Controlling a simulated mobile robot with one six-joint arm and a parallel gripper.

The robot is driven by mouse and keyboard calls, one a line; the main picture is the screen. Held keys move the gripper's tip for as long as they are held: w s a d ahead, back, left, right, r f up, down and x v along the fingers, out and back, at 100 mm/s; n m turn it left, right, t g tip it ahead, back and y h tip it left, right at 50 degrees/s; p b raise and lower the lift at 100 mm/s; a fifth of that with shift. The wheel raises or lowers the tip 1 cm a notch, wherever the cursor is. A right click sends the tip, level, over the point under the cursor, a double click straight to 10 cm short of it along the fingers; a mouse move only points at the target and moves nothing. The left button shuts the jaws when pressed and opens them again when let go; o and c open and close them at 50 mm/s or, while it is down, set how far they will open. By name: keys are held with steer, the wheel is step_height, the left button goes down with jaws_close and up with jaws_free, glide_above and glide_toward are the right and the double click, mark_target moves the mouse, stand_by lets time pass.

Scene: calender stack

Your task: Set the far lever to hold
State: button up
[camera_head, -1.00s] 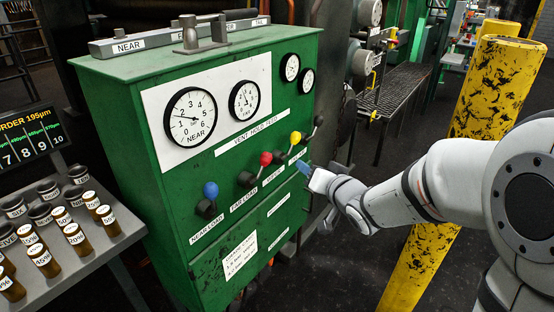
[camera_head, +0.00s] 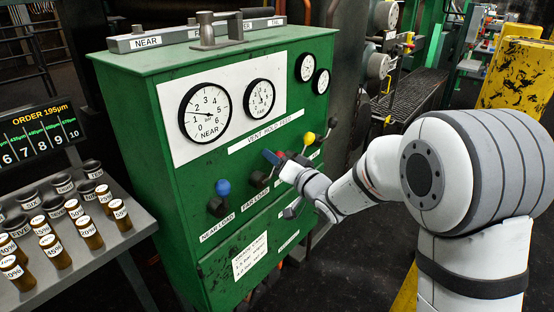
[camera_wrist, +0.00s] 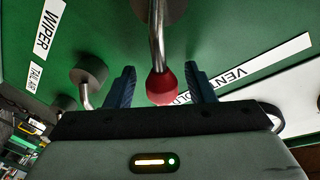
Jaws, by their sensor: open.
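The far lever has a red knob (camera_wrist: 163,86) on a bent metal rod, on the green cabinet (camera_head: 130,110). Its "FAR LOAD" label (camera_head: 256,200) is on the cabinet front. In the wrist view my gripper (camera_wrist: 161,82) is open, with its blue fingers on either side of the red knob and gaps between. In the head view the gripper (camera_head: 276,157) covers most of the red knob. The strip "VENT HOLD FEED" (camera_head: 266,132) runs above the levers. The far lever's exact position against it is hard to tell.
The blue-knobbed near lever (camera_head: 223,188) stands to the left. A yellow-knobbed lever (camera_head: 308,138) and a dark lever stand close to the right. Gauges (camera_head: 205,112) sit above. A rack of brown vials (camera_head: 54,251) is at lower left.

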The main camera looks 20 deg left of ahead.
steer(key=shift+c, duration=0.3)
jaws_close()
